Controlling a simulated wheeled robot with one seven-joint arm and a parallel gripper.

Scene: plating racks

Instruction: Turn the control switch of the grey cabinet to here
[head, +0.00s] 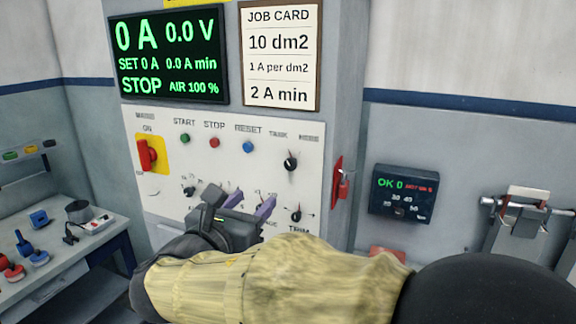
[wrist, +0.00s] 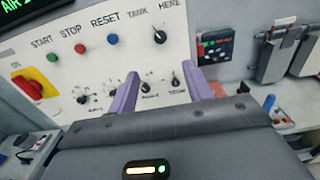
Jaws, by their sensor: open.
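The control switch (head: 290,162) is a small black knob on the pale front panel of the grey cabinet (head: 348,60), under the labels TANK and HERE. It also shows in the wrist view (wrist: 160,36), above and beyond the fingertips. Its pointer is too small to read surely. My gripper (head: 250,203) has two purple fingers, spread apart and empty. In the head view it is in front of the lower panel, below and left of the switch. In the wrist view the fingertips (wrist: 160,85) stand apart, with lower knobs showing between them.
Green, red and blue buttons (head: 248,147) sit left of the switch. A red main switch (head: 148,153) on yellow is at far left. Smaller knobs line the lower panel, partly hidden by my gripper. A red lever (head: 340,178) is on the cabinet's right side.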

